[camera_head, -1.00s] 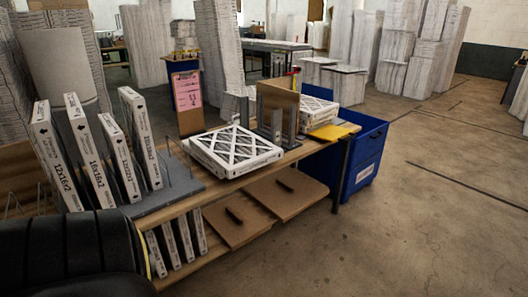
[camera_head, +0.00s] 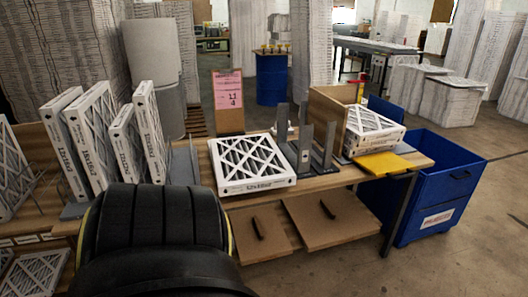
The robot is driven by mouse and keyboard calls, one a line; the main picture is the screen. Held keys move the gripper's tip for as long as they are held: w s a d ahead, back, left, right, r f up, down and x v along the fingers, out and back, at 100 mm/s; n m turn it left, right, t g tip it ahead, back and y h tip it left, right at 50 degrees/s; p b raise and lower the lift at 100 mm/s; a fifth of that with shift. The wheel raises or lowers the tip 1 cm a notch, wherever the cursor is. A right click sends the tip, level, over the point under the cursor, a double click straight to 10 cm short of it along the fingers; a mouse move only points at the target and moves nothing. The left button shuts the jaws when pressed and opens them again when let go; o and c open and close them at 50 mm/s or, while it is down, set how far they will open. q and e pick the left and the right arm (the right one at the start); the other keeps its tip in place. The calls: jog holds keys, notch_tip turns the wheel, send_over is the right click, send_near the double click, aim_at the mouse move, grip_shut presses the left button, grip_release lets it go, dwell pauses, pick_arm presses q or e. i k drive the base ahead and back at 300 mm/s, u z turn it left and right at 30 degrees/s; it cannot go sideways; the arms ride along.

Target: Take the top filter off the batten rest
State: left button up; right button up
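A white-framed filter (camera_head: 250,160) with a criss-cross face lies flat on the wooden bench (camera_head: 322,184), left of the grey upright plates. Its printed front edge faces me. The batten rest cannot be made out under it, and I cannot tell from this angle how many filters lie there. Another flat filter (camera_head: 372,121) lies further right, beside a brown upright board. Neither gripper is in view. A black ribbed part, probably of my own arm, fills the lower left and hides some of the bench front.
Several filters (camera_head: 147,130) stand upright in a rack at left. Grey upright plates (camera_head: 304,150) stand right of the flat filter. A pink sheet (camera_head: 228,90) is on a board behind. A yellow item (camera_head: 383,163) lies near a blue bin (camera_head: 437,190). Floor at right is clear.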

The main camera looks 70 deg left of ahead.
aim_at(248, 163)
jog(key=u, duration=0.7)
jog(key=i, duration=1.4)
jog(key=u, duration=1.25)
